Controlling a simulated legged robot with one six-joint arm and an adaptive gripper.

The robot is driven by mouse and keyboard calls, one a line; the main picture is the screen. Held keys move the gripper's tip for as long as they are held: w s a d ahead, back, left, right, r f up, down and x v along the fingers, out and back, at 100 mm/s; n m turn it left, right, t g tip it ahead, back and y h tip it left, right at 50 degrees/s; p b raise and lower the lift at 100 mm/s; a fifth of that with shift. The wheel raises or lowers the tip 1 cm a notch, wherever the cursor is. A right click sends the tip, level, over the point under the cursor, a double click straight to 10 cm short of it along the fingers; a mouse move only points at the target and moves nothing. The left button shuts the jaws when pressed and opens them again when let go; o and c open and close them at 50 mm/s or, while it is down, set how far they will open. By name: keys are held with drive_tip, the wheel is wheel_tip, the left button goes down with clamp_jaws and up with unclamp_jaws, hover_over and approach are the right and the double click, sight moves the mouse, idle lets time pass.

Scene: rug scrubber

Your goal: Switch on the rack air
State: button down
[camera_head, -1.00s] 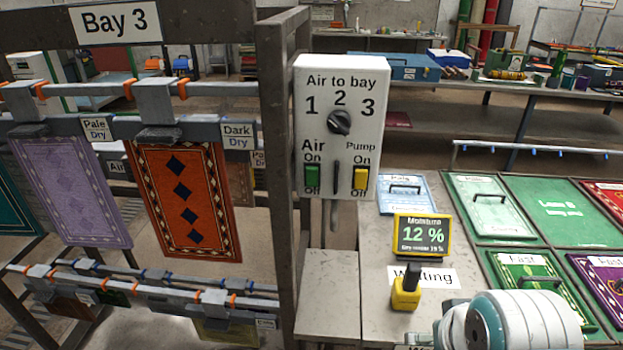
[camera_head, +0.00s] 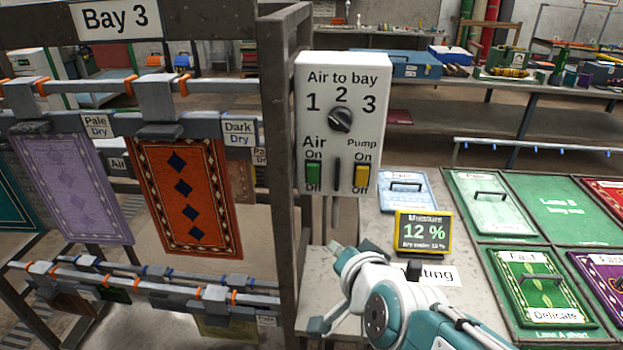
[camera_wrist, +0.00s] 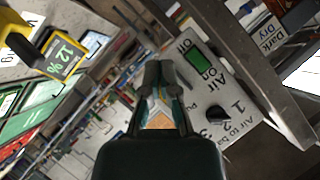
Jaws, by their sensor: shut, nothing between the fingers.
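The white control box (camera_head: 342,120), lettered "Air to bay", is fixed beside the rack post. Its green Air switch (camera_head: 313,173) is at lower left, between On above and Off below; I cannot tell its rocker position. The yellow Pump switch (camera_head: 362,176) is at lower right. The dark bay knob (camera_head: 340,120) is above, under the 1, 2, 3. In the wrist view my gripper (camera_wrist: 160,74) is shut and empty, in front of the box and apart from the green switch (camera_wrist: 199,60). The knob (camera_wrist: 217,114) also shows there. My gripper hides part of the box.
The Bay 3 rack (camera_head: 285,150) stands left, with an orange rug (camera_head: 185,195) and a lilac rug (camera_head: 75,190) hanging. A moisture display (camera_head: 423,234) reads 12 % on the bench. Green panels (camera_head: 545,205) lie at right. Space before the switches looks clear.

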sight(313, 171)
drive_tip(key=a+r+m+t+h, duration=0.2)
drive_tip(key=a+m+t+h, duration=0.3)
drive_tip(key=m, duration=0.8)
drive_tip(key=shift+s+a+t, duration=0.3)
drive_tip(key=shift+a+t, duration=0.05)
drive_tip(key=shift+t, duration=1.05)
drive_tip(key=w, duration=0.4)
drive_tip(key=w+r, duration=0.1)
drive_tip(key=w, duration=0.4)
drive_tip(key=w+r, duration=0.1)
drive_tip(key=w, duration=0.4)
drive_tip(key=shift+d+r, duration=0.2)
drive_tip(key=shift+d, duration=0.05)
drive_tip(key=shift+r, duration=0.1)
